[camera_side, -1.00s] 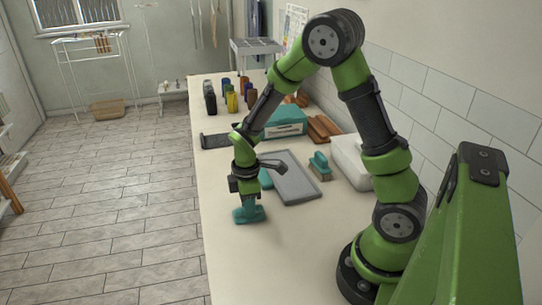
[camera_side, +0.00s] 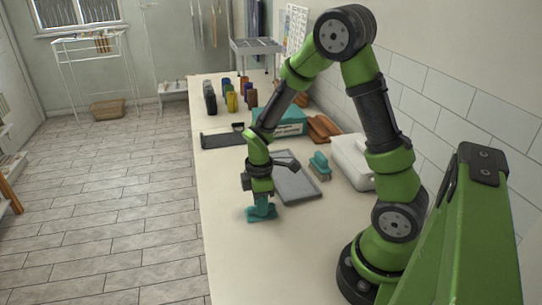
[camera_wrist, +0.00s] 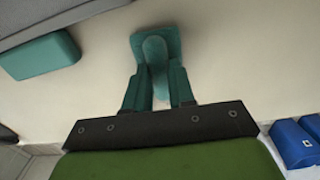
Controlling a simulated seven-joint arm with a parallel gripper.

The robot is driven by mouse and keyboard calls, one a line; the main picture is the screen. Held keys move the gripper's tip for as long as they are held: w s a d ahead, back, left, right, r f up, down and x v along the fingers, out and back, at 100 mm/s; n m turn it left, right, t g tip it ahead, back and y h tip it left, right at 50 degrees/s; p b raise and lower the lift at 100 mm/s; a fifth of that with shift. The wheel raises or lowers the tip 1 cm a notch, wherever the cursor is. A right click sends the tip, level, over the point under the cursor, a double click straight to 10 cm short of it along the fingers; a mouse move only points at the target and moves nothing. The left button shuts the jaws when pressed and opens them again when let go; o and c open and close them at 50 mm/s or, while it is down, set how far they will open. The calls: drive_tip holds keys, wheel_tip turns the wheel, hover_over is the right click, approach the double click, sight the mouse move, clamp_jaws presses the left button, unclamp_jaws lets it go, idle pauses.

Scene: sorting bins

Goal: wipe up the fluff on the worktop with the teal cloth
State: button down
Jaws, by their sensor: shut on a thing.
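My gripper (camera_side: 261,203) points down over the worktop (camera_side: 237,257) and is shut on the teal cloth (camera_side: 262,214). The cloth is down at the worktop, just left of the near end of a grey tray (camera_side: 297,188). In the wrist view, the cloth (camera_wrist: 155,47) is bunched between my teal fingers (camera_wrist: 156,85) and spreads out beyond their tips. I cannot make out any fluff in either current view; whether some lies under the cloth is hidden.
A teal block (camera_wrist: 42,56) lies by the grey tray. A teal brush (camera_side: 320,166) and a white box (camera_side: 352,158) stand right of it. A dark dustpan-like tray (camera_side: 222,140), teal box (camera_side: 290,121) and several bottles (camera_side: 232,98) are behind. The front worktop is clear.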

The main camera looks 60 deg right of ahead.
sight(249, 208)
drive_tip(key=shift+w+a, duration=0.1)
drive_tip(key=shift+w+a+f, duration=0.15)
drive_tip(key=shift+w+a, duration=0.35)
drive_tip(key=shift+a, duration=0.05)
drive_tip(key=shift+w+a+f, duration=0.15)
drive_tip(key=shift+w+a, duration=0.35)
drive_tip(key=shift+a, duration=0.05)
drive_tip(key=shift+d+r, duration=0.15)
drive_tip(key=shift+r, duration=3)
